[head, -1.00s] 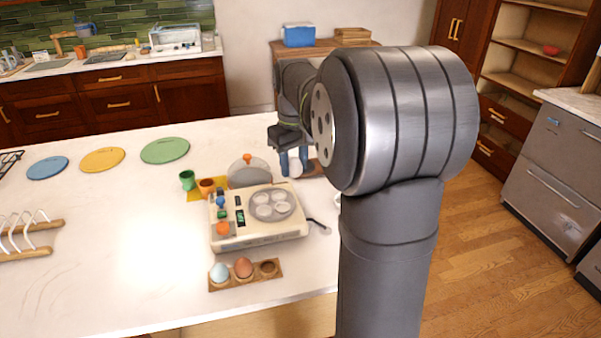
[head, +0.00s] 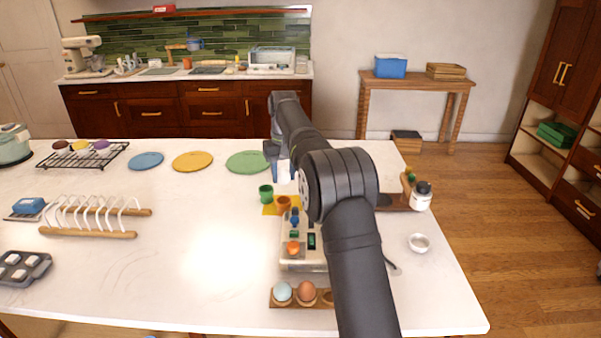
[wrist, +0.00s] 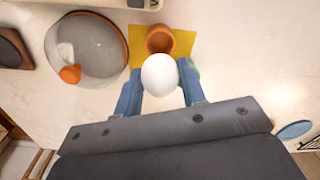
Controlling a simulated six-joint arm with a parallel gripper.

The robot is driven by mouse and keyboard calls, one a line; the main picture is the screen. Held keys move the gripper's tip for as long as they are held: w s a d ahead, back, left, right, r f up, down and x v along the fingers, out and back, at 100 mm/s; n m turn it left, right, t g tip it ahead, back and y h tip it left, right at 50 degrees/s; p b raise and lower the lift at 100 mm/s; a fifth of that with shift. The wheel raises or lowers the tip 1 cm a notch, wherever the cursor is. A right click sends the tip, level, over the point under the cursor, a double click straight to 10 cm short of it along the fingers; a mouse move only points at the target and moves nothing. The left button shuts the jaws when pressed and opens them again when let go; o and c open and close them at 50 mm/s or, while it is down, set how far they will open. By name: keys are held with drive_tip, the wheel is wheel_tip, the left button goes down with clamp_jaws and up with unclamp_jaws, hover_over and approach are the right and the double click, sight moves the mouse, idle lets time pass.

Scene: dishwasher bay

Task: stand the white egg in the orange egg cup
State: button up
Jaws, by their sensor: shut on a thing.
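My gripper (wrist: 160,82) is shut on the white egg (wrist: 158,75), with one blue finger on each side of it. The orange egg cup (wrist: 160,39) shows just beyond the egg in the wrist view, its opening partly visible and the egg overlapping its near edge. I cannot tell the height gap between them. In the head view the orange egg cup (head: 283,203) stands empty-looking on a yellow mat (head: 268,210), and my gripper (head: 281,172) is just behind it, above the counter.
A green cup (head: 266,193) stands left of the orange one. The egg cooker (head: 290,256) is in front, partly hidden by my arm. A clear dome lid (wrist: 88,45) lies close by. A wooden holder (head: 275,299) carries a blue and a brown egg.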

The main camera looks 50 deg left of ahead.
drive_tip(key=shift+a+f, duration=0.1)
drive_tip(key=shift+f, duration=2.85)
drive_tip(key=shift+f, duration=0.6)
drive_tip(key=o, duration=1)
drive_tip(key=shift+r, duration=4.05)
drive_tip(key=shift+f, duration=0.1)
drive_tip(key=shift+f, duration=3.75)
